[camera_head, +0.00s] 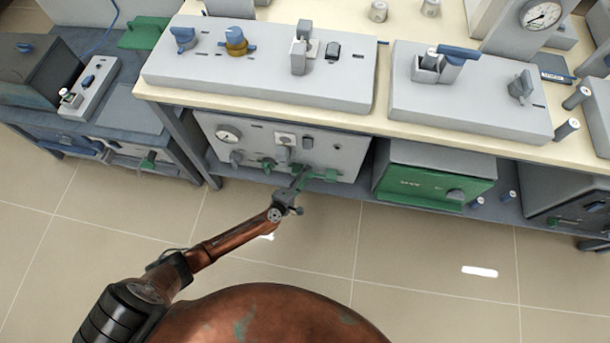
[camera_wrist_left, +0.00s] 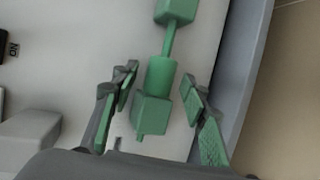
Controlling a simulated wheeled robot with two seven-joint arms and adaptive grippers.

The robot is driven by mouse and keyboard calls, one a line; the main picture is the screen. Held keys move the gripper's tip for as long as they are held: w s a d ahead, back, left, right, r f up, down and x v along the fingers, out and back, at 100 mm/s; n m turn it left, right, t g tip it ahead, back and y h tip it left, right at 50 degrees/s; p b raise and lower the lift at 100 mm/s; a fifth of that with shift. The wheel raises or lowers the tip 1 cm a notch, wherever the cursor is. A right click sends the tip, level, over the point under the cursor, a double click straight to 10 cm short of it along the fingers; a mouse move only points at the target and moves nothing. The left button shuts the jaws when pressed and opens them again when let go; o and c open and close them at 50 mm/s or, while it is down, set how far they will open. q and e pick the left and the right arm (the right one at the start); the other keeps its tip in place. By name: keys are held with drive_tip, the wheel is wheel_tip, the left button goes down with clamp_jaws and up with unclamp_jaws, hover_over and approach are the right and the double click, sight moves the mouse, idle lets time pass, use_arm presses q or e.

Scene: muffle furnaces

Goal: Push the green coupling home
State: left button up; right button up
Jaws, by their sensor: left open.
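The green coupling (camera_wrist_left: 158,90) lies against a light grey panel (camera_wrist_left: 60,60) in the left wrist view. It has a cylinder and a squarer block below it. A thin green rod (camera_wrist_left: 170,40) runs from it to another green block (camera_wrist_left: 176,10) at the top. My left gripper (camera_wrist_left: 160,92) is open, with one finger on each side of the coupling and visible gaps. In the head view my left gripper (camera_head: 299,180) is at the lower front of the panel (camera_head: 345,150) under the bench, beside green fittings (camera_head: 329,175). The gripper partly hides the fittings there.
The panel also carries a gauge (camera_head: 228,135) and several knobs. The bench top (camera_head: 385,118) overhangs above my left gripper. A green-fronted box (camera_head: 435,178) stands to the right. The tiled floor (camera_head: 420,275) in front is clear.

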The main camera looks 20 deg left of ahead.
use_arm(q)
drive_tip(key=v, duration=1.1)
drive_tip(key=shift+s, duration=0.35)
drive_tip(key=shift+a, duration=0.1)
